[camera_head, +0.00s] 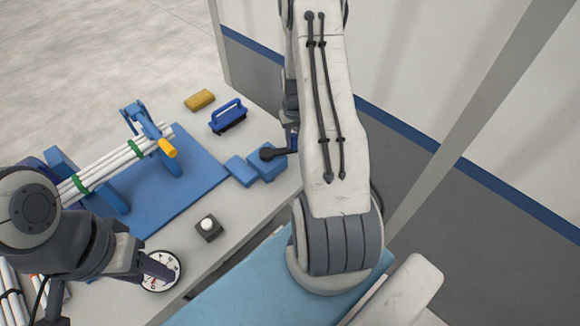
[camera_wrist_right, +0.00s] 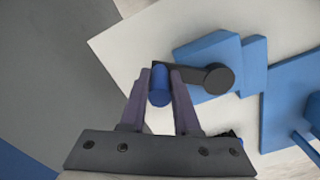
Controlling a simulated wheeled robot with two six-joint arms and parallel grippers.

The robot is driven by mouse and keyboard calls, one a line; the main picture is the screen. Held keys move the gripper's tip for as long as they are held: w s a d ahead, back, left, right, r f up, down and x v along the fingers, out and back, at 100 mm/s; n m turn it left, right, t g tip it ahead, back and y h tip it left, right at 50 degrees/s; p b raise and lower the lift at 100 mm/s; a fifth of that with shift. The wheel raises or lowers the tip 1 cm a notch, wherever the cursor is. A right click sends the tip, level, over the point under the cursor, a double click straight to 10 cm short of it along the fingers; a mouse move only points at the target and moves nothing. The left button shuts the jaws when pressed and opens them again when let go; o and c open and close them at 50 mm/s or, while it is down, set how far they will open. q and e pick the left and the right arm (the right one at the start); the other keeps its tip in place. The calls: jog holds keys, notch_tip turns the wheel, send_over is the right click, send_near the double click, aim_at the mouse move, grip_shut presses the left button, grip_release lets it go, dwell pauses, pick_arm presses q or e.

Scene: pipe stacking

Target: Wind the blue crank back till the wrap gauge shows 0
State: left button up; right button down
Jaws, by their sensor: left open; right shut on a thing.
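The blue crank handle (camera_wrist_right: 160,86) sits between the fingers of my right gripper (camera_wrist_right: 160,78), which is shut on it. Its black crank arm (camera_wrist_right: 195,75) runs right to a round hub on a blue block (camera_wrist_right: 212,50). In the head view the crank's black arm (camera_head: 275,152) shows beside my right arm, which hides most of that gripper. The wrap gauge (camera_head: 158,283) is a white round dial at the near table edge. My left gripper (camera_head: 160,268) is open over the gauge and covers part of its face. I cannot read its needle.
White pipes (camera_head: 105,166) with green bands lie in blue cradles on a blue mat (camera_head: 190,178). A blue brush (camera_head: 229,116), a yellow block (camera_head: 199,100) and a dark box with a white button (camera_head: 208,229) stand on the table. More pipes lie at lower left.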

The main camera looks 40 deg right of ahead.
jog(key=shift+s+a, duration=0.1)
jog(key=shift+a, duration=0.05)
jog(key=shift+s+a, duration=1)
jog(key=shift+a, duration=0.25)
jog(key=a, duration=0.1)
jog(key=s+a, duration=0.1)
jog(key=a, duration=0.1)
jog(key=shift+s+a+p, duration=0.25)
jog(key=shift+a+p, duration=0.05)
jog(key=shift+a, duration=0.05)
jog(key=shift+c, duration=2)
grip_release()
jog(key=shift+s, duration=0.1)
